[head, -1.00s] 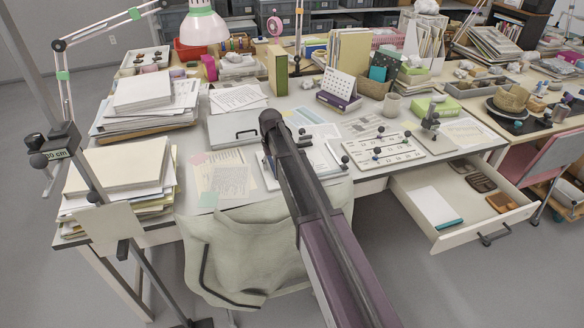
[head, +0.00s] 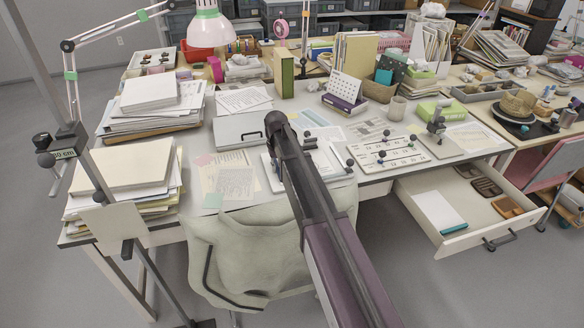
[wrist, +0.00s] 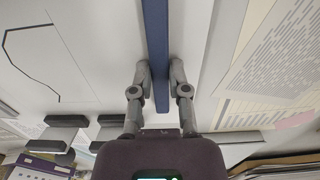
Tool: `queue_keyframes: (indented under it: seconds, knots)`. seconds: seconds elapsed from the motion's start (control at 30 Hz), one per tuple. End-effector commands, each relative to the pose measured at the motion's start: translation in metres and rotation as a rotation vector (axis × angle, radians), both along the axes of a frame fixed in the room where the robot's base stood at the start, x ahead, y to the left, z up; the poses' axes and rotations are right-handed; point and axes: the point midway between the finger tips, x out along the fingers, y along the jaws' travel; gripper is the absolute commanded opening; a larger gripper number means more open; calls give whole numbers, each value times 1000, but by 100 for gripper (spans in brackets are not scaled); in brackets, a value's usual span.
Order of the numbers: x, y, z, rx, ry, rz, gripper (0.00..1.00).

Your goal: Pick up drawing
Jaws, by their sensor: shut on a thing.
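In the wrist view my gripper (wrist: 161,76) has its two grey fingers close on either side of a narrow blue strip (wrist: 155,40), shut on it. The strip runs from the top edge down between the fingers; what it belongs to cannot be told. Left of it lies a white surface with a black angular line drawing (wrist: 45,60), cut off by the picture edge. In the head view my arm hides my gripper. White sheets or a board (head: 268,172) show beside the arm at the desk's front edge.
Printed sheets (head: 232,180) lie left of my arm, beside tall paper stacks (head: 125,165). A white board with dark knobs (head: 385,153) lies right. An open drawer (head: 470,210) juts out at the right front. A pale cloth-covered chair (head: 255,250) stands before the desk.

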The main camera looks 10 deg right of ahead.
Motion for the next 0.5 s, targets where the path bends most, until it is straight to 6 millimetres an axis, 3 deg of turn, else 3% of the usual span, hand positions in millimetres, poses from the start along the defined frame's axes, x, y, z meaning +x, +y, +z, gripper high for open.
queue_keyframes:
  seconds: [0.5]
  knots:
    - [0, 0, 18, 0, 0, 0, 0]
